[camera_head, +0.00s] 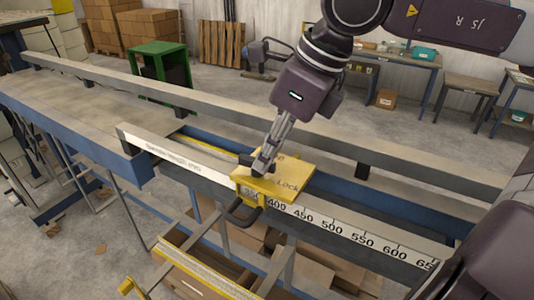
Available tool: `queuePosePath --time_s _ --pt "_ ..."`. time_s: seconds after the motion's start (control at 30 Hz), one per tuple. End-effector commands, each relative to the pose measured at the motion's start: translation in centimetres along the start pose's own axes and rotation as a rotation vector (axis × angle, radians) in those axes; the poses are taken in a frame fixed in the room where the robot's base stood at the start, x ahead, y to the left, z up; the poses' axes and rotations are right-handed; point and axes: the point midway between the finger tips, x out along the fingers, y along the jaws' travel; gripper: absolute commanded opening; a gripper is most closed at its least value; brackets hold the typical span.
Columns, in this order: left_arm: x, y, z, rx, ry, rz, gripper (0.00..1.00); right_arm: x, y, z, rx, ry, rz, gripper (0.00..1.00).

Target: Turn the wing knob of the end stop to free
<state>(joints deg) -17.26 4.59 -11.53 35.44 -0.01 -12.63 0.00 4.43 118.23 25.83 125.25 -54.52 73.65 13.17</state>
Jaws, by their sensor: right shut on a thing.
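The yellow end stop (289,187) sits on the scaled rail, its plate lettered "Lock" with another word partly hidden behind my fingers. Its lower edge is near the 350 to 400 marks. The dark wing knob (247,159) shows in part on top of the plate. My right gripper (263,166) comes down from above and is shut on the wing knob. The fingers hide much of the knob, so its exact angle cannot be told. My left gripper is not in view.
The white scale (345,231) runs along the rail to the lower right. A long grey beam (225,120) lies behind the end stop. A yellow-edged frame (205,270) is below in front. A green stand (158,62) and cardboard boxes (147,27) stand far behind.

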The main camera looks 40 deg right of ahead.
Motion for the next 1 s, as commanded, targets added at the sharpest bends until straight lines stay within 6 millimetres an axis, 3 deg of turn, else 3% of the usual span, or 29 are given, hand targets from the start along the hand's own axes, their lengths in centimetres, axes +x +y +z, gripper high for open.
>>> queuePosePath --time_s 1.0 --pt "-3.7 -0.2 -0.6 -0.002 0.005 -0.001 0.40 0.2 -1.7 0.9 -0.867 0.000 0.361 0.00"
